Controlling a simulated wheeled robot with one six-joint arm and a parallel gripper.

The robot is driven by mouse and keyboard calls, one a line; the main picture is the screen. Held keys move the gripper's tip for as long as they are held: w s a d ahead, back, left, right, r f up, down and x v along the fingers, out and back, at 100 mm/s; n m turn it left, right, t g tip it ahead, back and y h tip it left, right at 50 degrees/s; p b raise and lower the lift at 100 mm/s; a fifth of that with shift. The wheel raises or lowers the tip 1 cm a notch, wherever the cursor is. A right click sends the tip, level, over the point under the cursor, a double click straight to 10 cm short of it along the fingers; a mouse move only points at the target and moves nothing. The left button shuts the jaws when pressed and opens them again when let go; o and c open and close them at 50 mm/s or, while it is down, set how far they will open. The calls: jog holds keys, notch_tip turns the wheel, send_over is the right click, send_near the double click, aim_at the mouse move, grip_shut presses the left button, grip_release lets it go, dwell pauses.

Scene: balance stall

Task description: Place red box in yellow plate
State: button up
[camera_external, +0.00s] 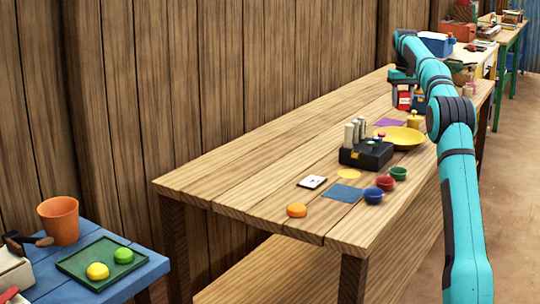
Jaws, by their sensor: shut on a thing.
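My gripper (404,92) is over the far part of the wooden table, at the end of my teal arm. It is shut on a red box (404,101) with a pale patch on its side. The box appears to be held above the table, but its height is hard to judge. The yellow plate (408,140) lies nearer on the table, below the box in the picture. Its left side is partly behind other items, and my arm passes close to its right.
A black holder (366,155) with pale cylinders stands left of the plate. A yellow weight-like object (414,120) stands behind it. The table's left stretch (250,170) is clear.

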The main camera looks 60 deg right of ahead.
notch_tip(320, 180, down, 13)
dwell(0.8)
jog(key=shift+f, duration=0.1)
jog(key=o, duration=1)
notch_tip(320, 180, up, 12)
jog(key=shift+r, duration=0.15)
